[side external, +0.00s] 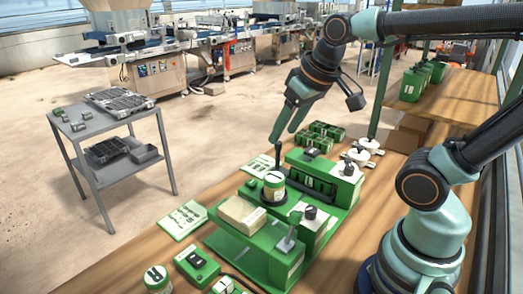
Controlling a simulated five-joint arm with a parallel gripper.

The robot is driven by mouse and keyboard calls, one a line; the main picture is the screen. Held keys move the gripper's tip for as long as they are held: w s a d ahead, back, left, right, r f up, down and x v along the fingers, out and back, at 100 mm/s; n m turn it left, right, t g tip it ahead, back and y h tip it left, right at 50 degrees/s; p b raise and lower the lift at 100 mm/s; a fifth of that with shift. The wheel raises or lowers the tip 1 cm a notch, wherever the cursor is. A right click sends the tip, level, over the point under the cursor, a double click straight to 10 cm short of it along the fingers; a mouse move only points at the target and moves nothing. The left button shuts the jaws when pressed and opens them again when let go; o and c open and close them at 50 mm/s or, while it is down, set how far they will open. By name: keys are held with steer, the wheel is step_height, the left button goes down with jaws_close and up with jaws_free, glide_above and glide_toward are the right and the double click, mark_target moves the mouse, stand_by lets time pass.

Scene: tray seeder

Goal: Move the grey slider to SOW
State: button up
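The green seeder (258,248) stands on the wooden bench. A grey handle (288,240) rises from its front right part; it looks like the grey slider, but I cannot be sure. I cannot read a SOW mark or tell the handle's position along its travel. My gripper (282,136) points down above the far left part of the seeder, well away from the grey handle. Its two teal fingers look apart, with nothing seen between them. A black upright stick (279,157) stands just below the fingertips; I cannot tell whether they touch.
A green-and-white tin (274,187), a tan block (240,212) and a dark knob (310,212) sit on the seeder. Green seedling pots (325,132) and white round items (368,145) stand behind. Small green boxes (197,264) lie in front. A grey cart (110,130) is at left.

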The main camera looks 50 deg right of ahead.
steer(key=w+d+r+m+g, duration=0.2)
steer(key=w+d+m+g, duration=0.15)
steer(key=w+d, duration=0.5)
steer(key=m+g, duration=0.2)
steer(key=m, duration=0.3)
glide_above(279, 142)
step_height(279, 142, down, 7)
step_height(279, 142, down, 12)
steer(key=shift+a+r, duration=0.1)
steer(key=shift+r, duration=0.15)
jaws_close()
stand_by(0.5)
